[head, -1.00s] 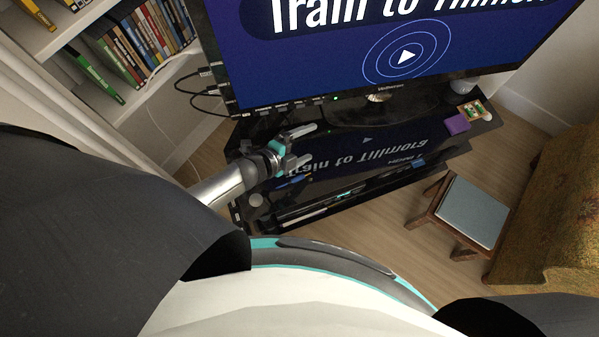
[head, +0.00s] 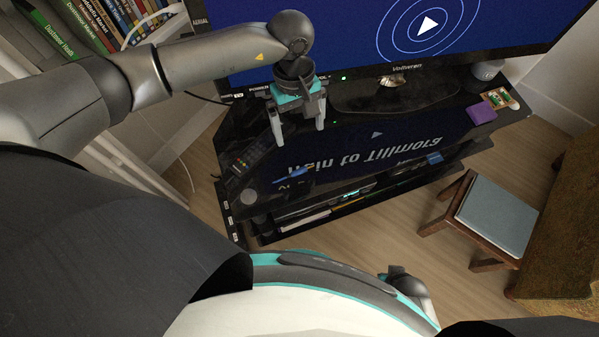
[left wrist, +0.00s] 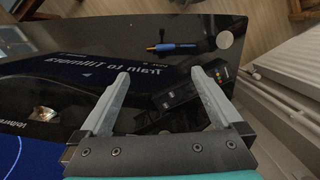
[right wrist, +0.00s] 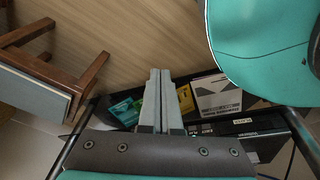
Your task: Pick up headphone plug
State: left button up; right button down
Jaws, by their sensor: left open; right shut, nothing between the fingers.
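My left gripper (head: 298,126) is open and points down over the left part of the glossy black stand (head: 345,150). In the left wrist view its fingers (left wrist: 160,75) are spread above the stand, beside a dark remote (left wrist: 178,101). My right gripper (right wrist: 159,72) is shut and empty in the right wrist view, over the floor and lower shelf.
A blue pen-like item (left wrist: 176,46) and a pale disc (left wrist: 225,39) lie on the stand. A purple box (head: 481,113) is at its right end. A stool (head: 497,215) stands right. Bookshelves (head: 85,30) are at left. Cases (right wrist: 215,95) fill the lower shelf.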

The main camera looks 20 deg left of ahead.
pick_arm(q)
jog(key=b, duration=0.3)
send_over(303, 169)
jog(key=f, duration=0.8)
jog(key=shift+w+a+f, duration=0.15)
jog(key=shift+w+a, duration=0.15)
jog(key=shift+w, duration=0.05)
jog(key=shift+s+d+f+b, duration=0.1)
jog(key=shift+f+b, duration=0.3)
jog(key=shift+f, duration=0.9)
notch_tip(303, 169, down, 3)
jog(key=shift+s+r+b, duration=0.1)
jog(key=shift+r+b, duration=0.05)
jog(key=shift+b, duration=0.55)
jog(key=shift+f, duration=0.7)
pick_arm(e)
jog(key=w+a+r, duration=0.4)
jog(key=w+r, duration=0.2)
jog(key=r, duration=0.4)
jog(key=shift+w+t, duration=0.2)
jog(key=shift+t, duration=0.2)
pick_arm(q)
jog(key=c, duration=1.1)
jog(key=shift+c, duration=0.2)
pick_arm(e)
jog(key=shift+y, duration=0.3)
pick_arm(q)
jog(key=shift+r, duration=0.2)
pick_arm(e)
jog(key=shift+r, duration=0.1)
